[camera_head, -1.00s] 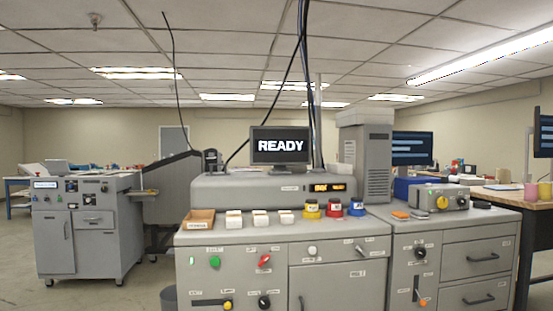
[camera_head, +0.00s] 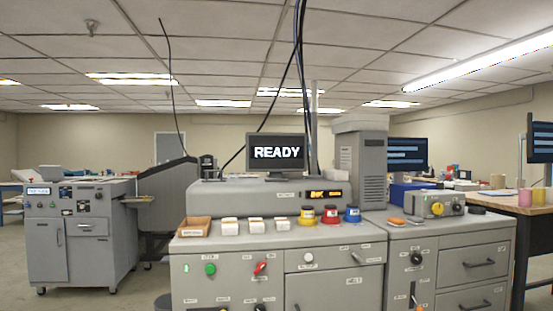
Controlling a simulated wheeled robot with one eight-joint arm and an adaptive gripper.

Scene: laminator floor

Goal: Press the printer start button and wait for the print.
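The grey printer cabinet (camera_head: 325,284) stands in front of me at the middle right. Its front panel has a green round button (camera_head: 210,269), a red switch (camera_head: 261,268) and a white round knob (camera_head: 308,258). The small labels beside them are too blurred to read surely, so I cannot tell which control is the start button. The monitor (camera_head: 276,153) on top shows READY in white. My gripper is not in view.
Ink jars (camera_head: 330,215), white blocks (camera_head: 255,226) and a wooden tray (camera_head: 195,226) line the cabinet's top. A grey machine (camera_head: 75,235) stands at the left, with open floor before it. A wooden table (camera_head: 508,202) is at the right. Cables hang from the ceiling.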

